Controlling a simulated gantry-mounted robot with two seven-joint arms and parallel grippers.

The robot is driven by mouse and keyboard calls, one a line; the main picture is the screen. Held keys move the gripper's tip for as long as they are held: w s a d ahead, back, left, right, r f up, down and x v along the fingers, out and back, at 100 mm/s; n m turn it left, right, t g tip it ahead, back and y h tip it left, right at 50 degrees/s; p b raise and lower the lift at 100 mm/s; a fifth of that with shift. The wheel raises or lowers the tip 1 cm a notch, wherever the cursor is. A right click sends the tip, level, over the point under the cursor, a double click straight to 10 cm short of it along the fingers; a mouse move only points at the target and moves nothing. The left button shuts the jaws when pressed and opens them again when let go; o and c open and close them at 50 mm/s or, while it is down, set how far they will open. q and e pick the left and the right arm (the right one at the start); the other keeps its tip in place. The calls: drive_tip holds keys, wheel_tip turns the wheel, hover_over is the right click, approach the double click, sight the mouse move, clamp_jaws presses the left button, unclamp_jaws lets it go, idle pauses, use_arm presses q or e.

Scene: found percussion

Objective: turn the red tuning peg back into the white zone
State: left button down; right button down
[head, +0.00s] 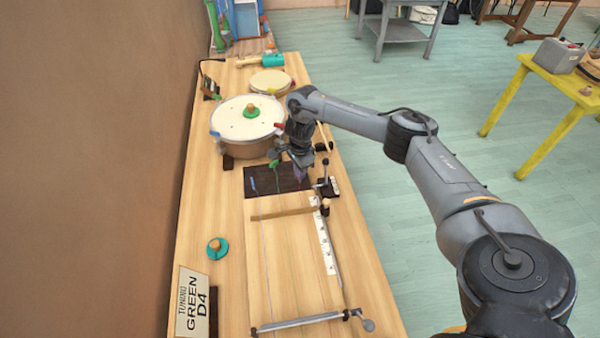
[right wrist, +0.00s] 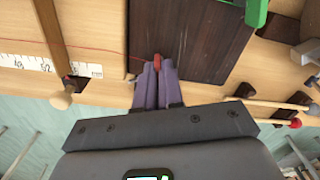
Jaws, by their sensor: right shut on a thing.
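The red peg (right wrist: 157,62) stands at the edge of a dark board in the right wrist view. My right gripper (right wrist: 157,72) has its two purple fingers closed on the peg. In the head view my right gripper (head: 301,175) is over the right part of the dark board (head: 262,183), and its arm hides the red peg there. A thin red string runs left from the peg in the right wrist view. I cannot make out a white zone at the peg. My left gripper is in neither view.
A green peg (right wrist: 256,12) and a blue peg (head: 252,185) are on the board. A large drum (head: 248,122) stands behind it. A white scale strip (head: 322,240) and wooden bar (head: 283,214) lie in front. A sign (head: 192,305) reads "TUNING GREEN D4".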

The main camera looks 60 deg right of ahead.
drive_tip(key=shift+n, duration=0.9)
drive_tip(key=shift+r, duration=0.1)
drive_tip(key=c, duration=1.3)
unclamp_jaws()
